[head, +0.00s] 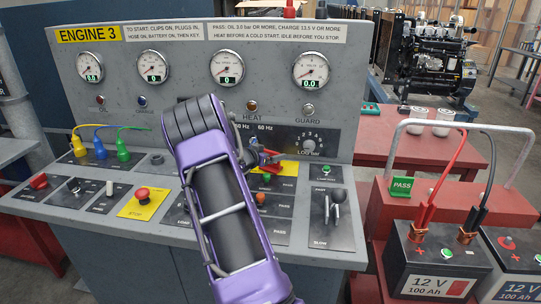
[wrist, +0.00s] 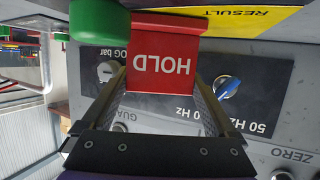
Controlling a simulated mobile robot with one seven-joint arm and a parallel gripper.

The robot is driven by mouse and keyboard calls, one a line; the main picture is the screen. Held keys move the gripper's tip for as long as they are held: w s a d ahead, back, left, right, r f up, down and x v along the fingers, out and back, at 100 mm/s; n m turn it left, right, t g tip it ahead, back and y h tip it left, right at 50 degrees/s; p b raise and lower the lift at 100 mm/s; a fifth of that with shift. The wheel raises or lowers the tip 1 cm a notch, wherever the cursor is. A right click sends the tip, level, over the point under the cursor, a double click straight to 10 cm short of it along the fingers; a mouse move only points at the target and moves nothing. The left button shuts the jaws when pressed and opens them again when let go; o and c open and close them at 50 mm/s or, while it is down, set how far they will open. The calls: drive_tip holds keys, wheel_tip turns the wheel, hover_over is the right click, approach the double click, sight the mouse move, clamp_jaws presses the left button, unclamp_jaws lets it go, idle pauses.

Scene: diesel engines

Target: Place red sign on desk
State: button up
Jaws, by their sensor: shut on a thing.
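The red sign (wrist: 166,62), lettered HOLD, sits between the two fingertips of my gripper (wrist: 160,84) in the wrist view, and its lettering appears upside down. In the head view a small red part of the sign (head: 268,157) shows beyond my purple arm, with my gripper (head: 258,160) mostly hidden behind that arm. My gripper is shut on the sign, over the sloped grey desk (head: 100,222) of the engine console. A yellow RESULT plate (wrist: 225,18) lies close behind the sign in the wrist view. I cannot tell whether the sign touches it.
A green round part (wrist: 98,20) is close beside the sign. A blue-tipped knob (wrist: 228,86) is to its right. The desk carries a red STOP button (head: 141,194) and levers (head: 334,204). A green PASS sign (head: 401,184) stands on the red battery cart at right.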

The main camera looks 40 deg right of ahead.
drive_tip(key=o, duration=1)
drive_tip(key=shift+f, duration=0.1)
drive_tip(key=shift+r, duration=0.25)
drive_tip(key=v, duration=1.2)
drive_tip(key=shift+p, duration=0.3)
drive_tip(key=shift+f, duration=0.15)
